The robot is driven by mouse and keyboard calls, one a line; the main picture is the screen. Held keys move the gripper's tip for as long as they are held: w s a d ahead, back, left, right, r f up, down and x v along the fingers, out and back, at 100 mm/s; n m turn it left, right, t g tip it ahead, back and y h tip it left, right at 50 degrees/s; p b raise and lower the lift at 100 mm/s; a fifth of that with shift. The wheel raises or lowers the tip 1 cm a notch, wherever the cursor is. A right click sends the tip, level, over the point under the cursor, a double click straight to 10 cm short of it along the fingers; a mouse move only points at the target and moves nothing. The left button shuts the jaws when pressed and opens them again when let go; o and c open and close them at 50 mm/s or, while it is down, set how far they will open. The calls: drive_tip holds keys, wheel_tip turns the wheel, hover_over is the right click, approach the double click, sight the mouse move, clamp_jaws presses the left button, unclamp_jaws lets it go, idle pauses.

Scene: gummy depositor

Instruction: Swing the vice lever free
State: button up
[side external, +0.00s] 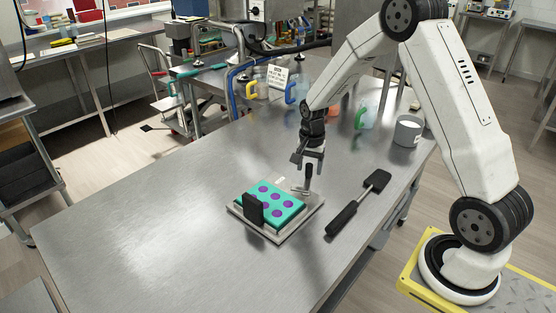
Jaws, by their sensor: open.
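The vice (283,232) is a pale grey base plate on the steel table. A teal mould (285,201) with several purple round cavities sits on it, behind a black upright jaw (252,210). The vice lever (308,178) appears as a dark upright handle at the back right of the vice, next to small metal parts. My gripper (311,163) points down, open, right over the lever's top. Its fingertips are at about the height of the handle's upper end. I cannot tell whether they touch it or straddle it.
A black-handled spatula (343,217) lies right of the vice. A grey pot (407,131) stands near the right edge. Jugs with green (360,118), blue (291,93) and yellow (250,90) handles and a small sign (277,76) stand at the back. The table's left is clear.

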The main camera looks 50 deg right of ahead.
drive_tip(key=shift+r, duration=3.95)
drive_tip(key=s+a+n+t, duration=0.2)
drive_tip(key=s+a+n, duration=1.2)
drive_tip(key=shift+a+f+t, duration=0.3)
